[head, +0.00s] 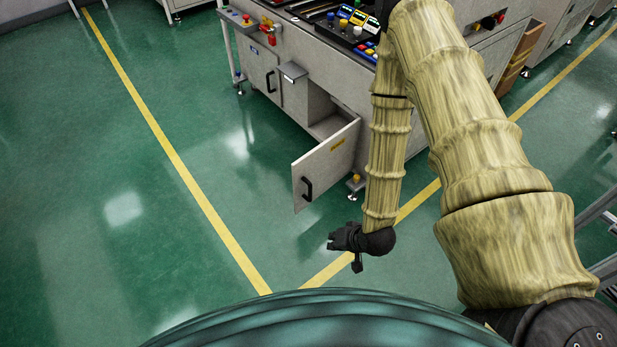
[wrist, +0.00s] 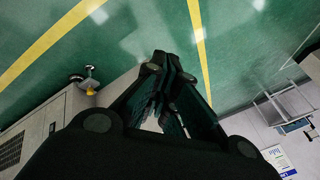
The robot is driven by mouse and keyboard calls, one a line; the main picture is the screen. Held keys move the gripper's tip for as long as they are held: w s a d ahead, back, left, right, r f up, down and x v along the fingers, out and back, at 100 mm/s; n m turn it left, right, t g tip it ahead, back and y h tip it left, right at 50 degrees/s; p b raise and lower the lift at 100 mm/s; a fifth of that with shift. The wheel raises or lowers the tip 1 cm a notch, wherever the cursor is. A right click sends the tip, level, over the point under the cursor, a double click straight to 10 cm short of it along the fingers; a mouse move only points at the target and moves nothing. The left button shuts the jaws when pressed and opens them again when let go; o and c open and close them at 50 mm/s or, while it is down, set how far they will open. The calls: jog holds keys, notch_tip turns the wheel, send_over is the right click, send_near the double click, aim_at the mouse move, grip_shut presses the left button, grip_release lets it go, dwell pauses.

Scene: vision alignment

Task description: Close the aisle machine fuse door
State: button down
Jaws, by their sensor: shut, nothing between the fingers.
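The fuse door (head: 327,164) is a light grey panel with a black handle (head: 307,188) and a small yellow label. It stands swung open from the grey aisle machine (head: 345,90), with the dark compartment (head: 325,112) showing behind it. My gripper (head: 333,241) is below and to the right of the door's free edge in the head view, apart from it. In the wrist view my gripper (wrist: 172,60) has its dark fingers together and nothing is seen between them. The door cannot be made out for certain in the wrist view.
A closed cabinet door (head: 262,78) is left of the open compartment. Buttons and coloured parts (head: 350,25) sit on the machine top. Yellow lines (head: 190,180) mark the green floor, which is clear at left. A yellow-topped machine foot (head: 355,181) stands behind the open door.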

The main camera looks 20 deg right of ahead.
jog(key=w+d+f+m+t+y+b, duration=0.1)
jog(key=w+d+f+m+t+b, duration=0.15)
jog(key=w+b, duration=0.4)
jog(key=w+d+f+m+t+y+b, duration=0.1)
jog(key=w+f+m+t+b, duration=0.15)
jog(key=w+b, duration=0.35)
jog(key=m+t+y+b, duration=0.3)
jog(key=t+b, duration=0.3)
jog(key=b, duration=0.3)
send_near(304, 163)
jog(key=b+x, duration=0.4)
jog(key=x, duration=0.1)
jog(key=shift+a+r, duration=0.15)
jog(key=shift+b+x, duration=0.45)
jog(key=shift+x, duration=0.55)
jog(key=shift+r, duration=0.1)
